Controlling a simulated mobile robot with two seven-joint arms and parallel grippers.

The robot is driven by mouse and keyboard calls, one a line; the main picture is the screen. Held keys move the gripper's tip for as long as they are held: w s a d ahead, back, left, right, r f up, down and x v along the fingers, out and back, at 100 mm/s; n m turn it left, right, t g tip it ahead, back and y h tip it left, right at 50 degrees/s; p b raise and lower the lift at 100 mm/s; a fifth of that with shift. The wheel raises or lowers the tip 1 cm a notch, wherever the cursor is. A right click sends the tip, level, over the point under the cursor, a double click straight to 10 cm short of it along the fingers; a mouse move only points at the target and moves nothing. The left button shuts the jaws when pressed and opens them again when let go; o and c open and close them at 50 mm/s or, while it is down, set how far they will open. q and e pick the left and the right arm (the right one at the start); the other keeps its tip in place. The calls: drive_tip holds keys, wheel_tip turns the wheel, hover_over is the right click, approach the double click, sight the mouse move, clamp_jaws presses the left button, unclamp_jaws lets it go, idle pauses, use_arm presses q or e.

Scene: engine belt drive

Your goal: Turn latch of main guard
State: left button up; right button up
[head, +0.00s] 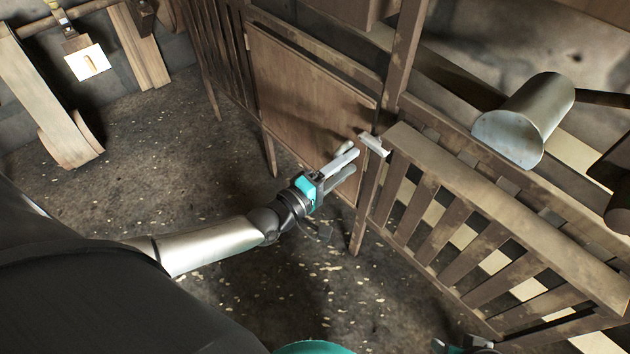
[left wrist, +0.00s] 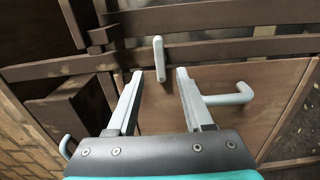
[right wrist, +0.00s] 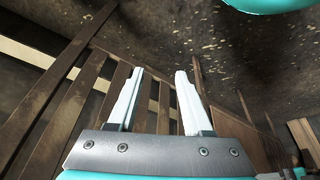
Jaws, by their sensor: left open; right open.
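The main guard (head: 300,85) is a wooden panel in the fence; it also shows in the left wrist view (left wrist: 255,130). Its latch (head: 375,144) is a short light-grey bar at the guard's near upper corner, by the post. In the left wrist view the latch (left wrist: 159,58) stands lengthwise, just beyond and between the fingertips. A grey handle (left wrist: 235,96) sits on the panel to the right. My left gripper (head: 354,161) is open and empty, close before the latch; no contact is visible. My right gripper (right wrist: 158,75) is open and empty, near the slatted fence.
A slatted wooden guard (head: 440,220) runs right of the post. A metal cylinder (head: 525,120) lies behind it. A wooden stand (head: 50,90) and a white plate (head: 88,62) are at the far left. The floor (head: 190,140) before the guard is clear.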

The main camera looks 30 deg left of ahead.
use_arm(q)
drive_tip(key=p+v, duration=0.2)
drive_tip(key=v, duration=0.7)
use_arm(e)
drive_tip(key=shift+g, duration=0.5)
drive_tip(key=f, duration=0.1)
drive_tip(key=s+f, duration=0.1)
drive_tip(key=f, duration=0.3)
drive_tip(key=shift+s+d+f, duration=0.1)
drive_tip(key=shift+s+d, duration=0.05)
drive_tip(key=shift+s, duration=0.2)
